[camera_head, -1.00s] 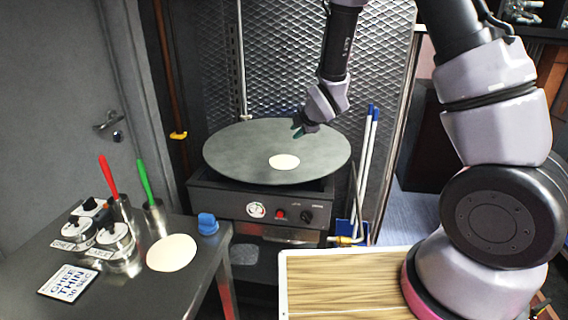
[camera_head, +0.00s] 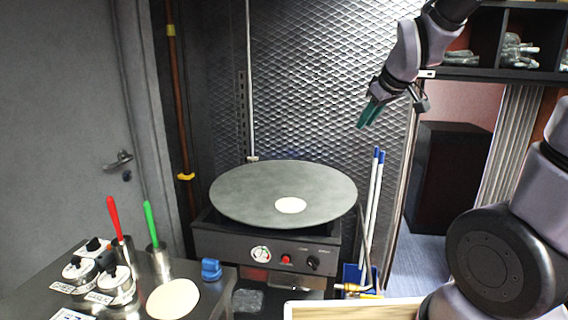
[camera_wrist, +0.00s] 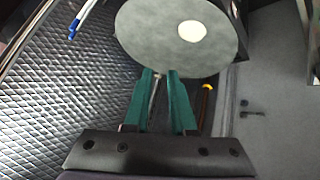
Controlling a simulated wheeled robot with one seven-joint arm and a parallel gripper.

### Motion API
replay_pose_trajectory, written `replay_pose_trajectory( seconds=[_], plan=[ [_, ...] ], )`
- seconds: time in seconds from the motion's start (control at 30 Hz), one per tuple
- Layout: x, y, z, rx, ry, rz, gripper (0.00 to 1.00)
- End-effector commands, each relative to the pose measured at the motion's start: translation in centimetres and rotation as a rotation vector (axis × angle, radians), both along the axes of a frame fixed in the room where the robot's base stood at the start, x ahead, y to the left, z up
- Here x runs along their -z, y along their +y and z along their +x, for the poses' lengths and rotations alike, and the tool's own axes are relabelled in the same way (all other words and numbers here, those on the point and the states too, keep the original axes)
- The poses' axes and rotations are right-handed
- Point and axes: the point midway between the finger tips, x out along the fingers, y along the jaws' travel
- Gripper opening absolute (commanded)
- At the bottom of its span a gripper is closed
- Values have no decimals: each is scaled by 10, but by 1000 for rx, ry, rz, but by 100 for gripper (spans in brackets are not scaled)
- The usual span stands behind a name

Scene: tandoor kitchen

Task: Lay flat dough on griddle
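A flat round griddle (camera_head: 240,190) stands on a black stove unit. A small pale disc of dough (camera_head: 290,205) lies flat on it, right of centre and towards the front. The griddle (camera_wrist: 150,40) and the disc (camera_wrist: 192,31) also show in the wrist view. A larger pale flat round (camera_head: 173,298) lies on the steel table at the lower left. My gripper (camera_head: 367,127) is raised above and to the right of the griddle, apart from it. In the wrist view its green fingers (camera_wrist: 161,72) are spread with a gap and nothing between them.
The steel table (camera_head: 222,293) holds lidded pots (camera_head: 78,269), red and green handled tools in cups, and a blue object (camera_head: 211,269). Blue-tipped poles (camera_head: 372,200) stand right of the stove. A light-framed board (camera_head: 350,308) is at the front. A mesh wall is behind.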

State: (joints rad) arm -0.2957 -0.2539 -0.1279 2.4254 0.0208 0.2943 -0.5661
Motion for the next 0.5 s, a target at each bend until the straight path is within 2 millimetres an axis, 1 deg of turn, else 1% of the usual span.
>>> replay_pose_trajectory(
  seconds=[0.03,0.1,0.17,0.2,0.3,0.4,0.5],
  plan=[
    [-16,-12,-19,93,18,75,24],
    [-30,-22,-47,219,61,178,24],
    [-40,-29,-70,324,94,263,24],
    [-45,-33,-86,389,117,315,24],
    [-54,-37,-120,530,162,425,24],
    [-59,-38,-144,632,195,504,24],
    [-61,-38,-158,693,218,549,24]
  ],
)
